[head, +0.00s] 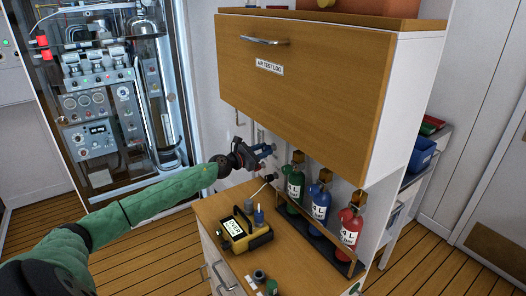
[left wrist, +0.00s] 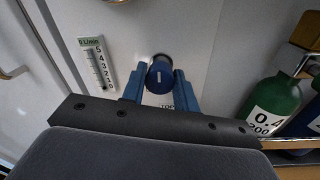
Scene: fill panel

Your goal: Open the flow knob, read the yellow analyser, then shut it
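The yellow analyser (head: 262,241) stands on the wooden counter in the head view; its screen shows small text that looks like "OVER". My left gripper (head: 264,152) is at the wall panel behind the counter, under the wooden cabinet. In the left wrist view, the flow knob (left wrist: 160,75), dark blue with an upright white mark, sits between the two blue fingers of my left gripper (left wrist: 160,88). The fingers look to be against its sides. A label under the knob is partly hidden; "TOP" shows. A flow scale (left wrist: 97,64) marked "0 L/min" is left of the knob. My right gripper is out of view.
Green (head: 295,181), blue (head: 320,203) and red (head: 348,227) bottles stand in a rack right of the analyser. The wooden cabinet (head: 310,62) overhangs the counter (head: 215,207). A tall instrument rack (head: 100,100) stands at the left.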

